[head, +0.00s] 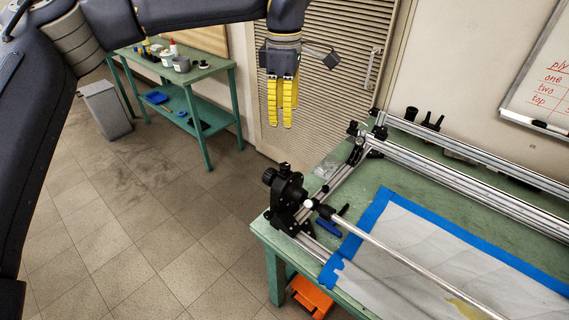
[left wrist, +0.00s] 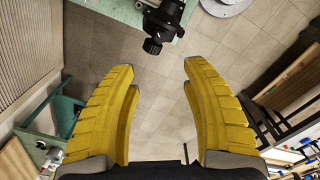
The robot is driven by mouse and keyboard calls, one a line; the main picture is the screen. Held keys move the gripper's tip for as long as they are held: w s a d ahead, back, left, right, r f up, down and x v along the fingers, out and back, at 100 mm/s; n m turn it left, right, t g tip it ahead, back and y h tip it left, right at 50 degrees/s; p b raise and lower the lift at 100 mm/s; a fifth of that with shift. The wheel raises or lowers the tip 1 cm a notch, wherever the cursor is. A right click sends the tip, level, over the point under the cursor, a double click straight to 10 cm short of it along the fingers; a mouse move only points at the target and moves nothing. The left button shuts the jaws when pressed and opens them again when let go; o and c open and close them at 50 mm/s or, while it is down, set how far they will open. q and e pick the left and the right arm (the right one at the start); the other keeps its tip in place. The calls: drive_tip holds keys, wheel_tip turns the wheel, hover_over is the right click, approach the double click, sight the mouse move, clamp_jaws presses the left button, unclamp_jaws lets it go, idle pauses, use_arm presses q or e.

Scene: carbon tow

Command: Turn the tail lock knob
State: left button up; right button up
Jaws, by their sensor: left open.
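The black tail unit (head: 289,197) stands at the near left corner of the green table, holding one end of a silver rod (head: 400,258). A black knob (head: 269,176) sticks out from its left side; I take it for the tail lock knob. In the left wrist view the knob (left wrist: 152,46) shows at top centre, beyond the fingertips, with the black tail unit (left wrist: 170,12) behind it. My left gripper (head: 282,125) has yellow fingers, hangs pointing down and is empty. It is above and apart from the knob. In the wrist view its fingers are spread wide. My right gripper is not in view.
The green table (head: 352,172) carries silver rails (head: 460,165) at the back and a blue-taped white sheet (head: 420,240). A blue tool (head: 328,229) lies near the tail unit. A green side bench (head: 190,74) and grey bin (head: 105,110) stand at left. The floor left of the table is clear.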

sight(284, 165)
use_arm(q)
wheel_tip(284, 165, down, 16)
drive_tip(key=shift+f, duration=0.1)
idle(0.5)
clamp_jaws()
idle(0.4)
